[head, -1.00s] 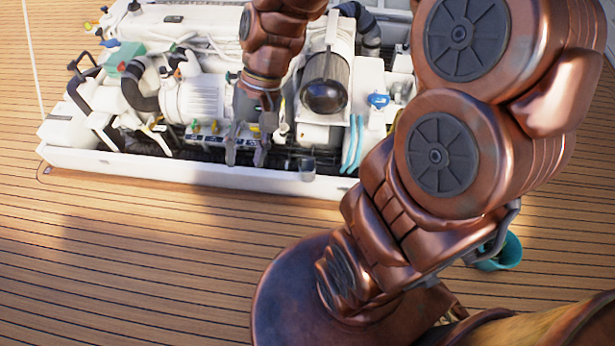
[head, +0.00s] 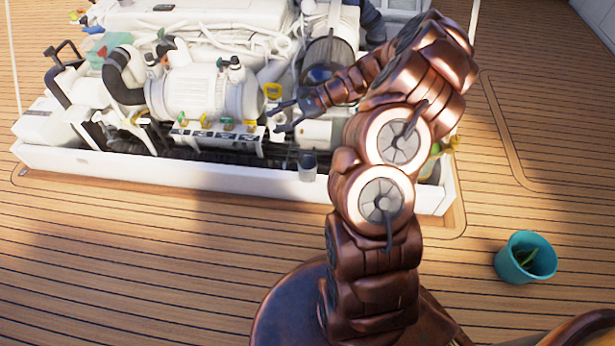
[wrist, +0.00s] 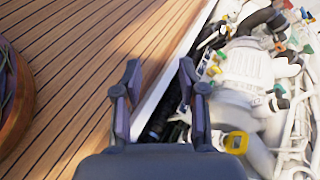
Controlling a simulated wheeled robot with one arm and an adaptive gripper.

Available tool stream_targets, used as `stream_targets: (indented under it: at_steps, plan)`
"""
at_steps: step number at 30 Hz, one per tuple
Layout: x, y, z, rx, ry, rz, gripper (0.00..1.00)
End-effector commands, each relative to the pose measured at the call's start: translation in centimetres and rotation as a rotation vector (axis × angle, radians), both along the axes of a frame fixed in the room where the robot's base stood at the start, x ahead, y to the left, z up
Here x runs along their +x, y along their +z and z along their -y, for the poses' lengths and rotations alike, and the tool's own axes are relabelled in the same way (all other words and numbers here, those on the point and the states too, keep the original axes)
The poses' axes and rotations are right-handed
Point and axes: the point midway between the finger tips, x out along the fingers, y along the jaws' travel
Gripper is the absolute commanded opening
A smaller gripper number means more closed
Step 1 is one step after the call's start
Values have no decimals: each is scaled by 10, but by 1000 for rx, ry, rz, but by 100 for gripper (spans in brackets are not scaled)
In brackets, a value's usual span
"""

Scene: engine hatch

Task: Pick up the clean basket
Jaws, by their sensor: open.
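A small grey cup-shaped thing (head: 308,167), which may be the clean basket, stands at the front edge of the white hatch frame in the head view. I cannot tell its details. My gripper (head: 279,118) is open and empty. It points left over the engine, above and a little left of the cup, and is apart from it. In the wrist view my gripper (wrist: 160,76) shows two spread fingers over the hatch's edge, with nothing between the tips. I cannot make out the cup surely there.
The white engine (head: 205,92) with hoses and coloured valves fills the hatch. The white hatch rim (head: 150,180) stands above the deck. A teal bucket (head: 513,272) with something green inside stands at the right. The wooden deck (head: 130,260) in front is clear.

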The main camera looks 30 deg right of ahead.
Motion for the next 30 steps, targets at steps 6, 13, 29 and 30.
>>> stream_targets:
  at_steps: [6, 13, 29, 30]
  plan:
    - [-2, -119, 84, 82, -264, -99, 41]
    - [-20, -189, 140, 122, -442, -166, 41]
    - [-6, -219, 136, 132, -485, -183, 41]
    - [-4, -220, 135, 132, -485, -183, 41]
